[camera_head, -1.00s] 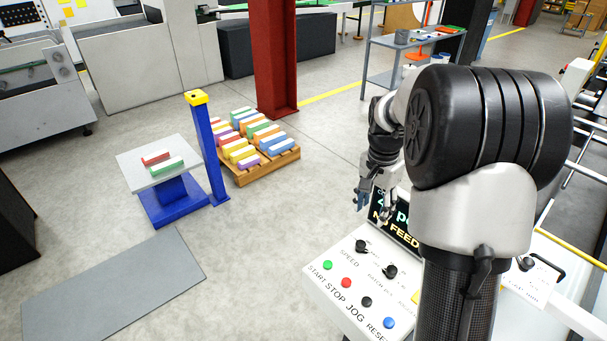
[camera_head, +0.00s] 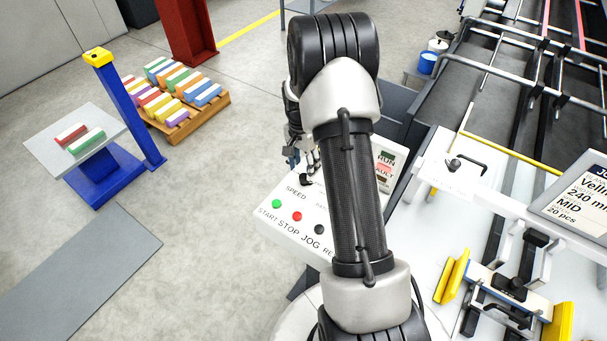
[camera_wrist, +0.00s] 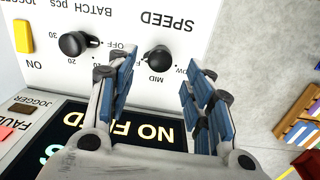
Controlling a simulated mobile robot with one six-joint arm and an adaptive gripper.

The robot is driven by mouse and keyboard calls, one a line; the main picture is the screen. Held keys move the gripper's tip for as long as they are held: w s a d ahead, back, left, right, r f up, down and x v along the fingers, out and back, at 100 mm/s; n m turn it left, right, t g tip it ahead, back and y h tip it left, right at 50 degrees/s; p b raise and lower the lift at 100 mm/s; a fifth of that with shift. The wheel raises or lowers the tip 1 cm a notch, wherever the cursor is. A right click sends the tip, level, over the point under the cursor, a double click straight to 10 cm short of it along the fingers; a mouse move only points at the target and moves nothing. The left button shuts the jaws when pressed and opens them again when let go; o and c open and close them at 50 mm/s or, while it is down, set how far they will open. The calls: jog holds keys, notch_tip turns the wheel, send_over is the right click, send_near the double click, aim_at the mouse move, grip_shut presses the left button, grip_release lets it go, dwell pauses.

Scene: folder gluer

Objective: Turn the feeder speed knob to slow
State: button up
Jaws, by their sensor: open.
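The feeder speed knob (camera_wrist: 158,60) is a round black knob on the white panel, under the upside-down SPEED lettering in the wrist view. MID is printed beside it, and a partly hidden label ending in OW is near the right finger. My gripper (camera_wrist: 151,68) is open, with one blue-padded finger on each side of the knob in the picture. I cannot tell whether either finger touches it, or exactly where its pointer aims. In the head view the knob (camera_head: 306,180) shows just below my gripper (camera_head: 302,160); my arm hides part of the panel.
The batch knob (camera_wrist: 76,44) is left of the speed knob in the wrist view, with a yellow switch (camera_wrist: 23,36) beyond. Green (camera_head: 276,204), red (camera_head: 297,216) and black (camera_head: 319,229) buttons line the panel's front. A display (camera_wrist: 115,140) lies under the gripper.

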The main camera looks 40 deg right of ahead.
aim_at(304, 176)
jog(key=shift+f, duration=2.15)
jog(key=c, duration=1.1)
